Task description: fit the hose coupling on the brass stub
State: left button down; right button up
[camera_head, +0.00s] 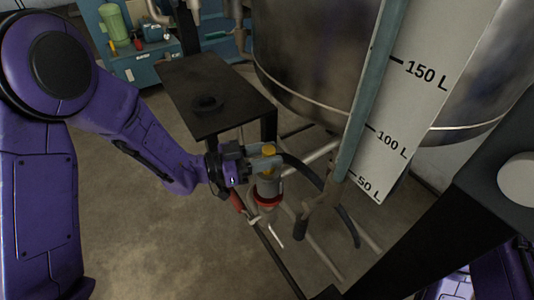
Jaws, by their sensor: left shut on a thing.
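My left gripper (264,160) reaches in from the left and is shut on the hose coupling, low in front of the steel tank. A brass-yellow piece (268,150) shows at the top between the fingers; most of the coupling is covered by them. A black hose (318,181) leaves this spot to the right and bends down towards the floor. My right gripper is out of view.
Pipes and a red handle (237,201) are close by. Floor (150,245) at the front left is clear.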

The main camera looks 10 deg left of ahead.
pick_arm(q)
jog(key=shift+f+b, duration=0.3)
jog(key=shift+f, duration=0.15)
jog(key=c, duration=0.6)
grip_release()
jog(key=v, duration=1)
jog(key=shift+s+a, duration=0.2)
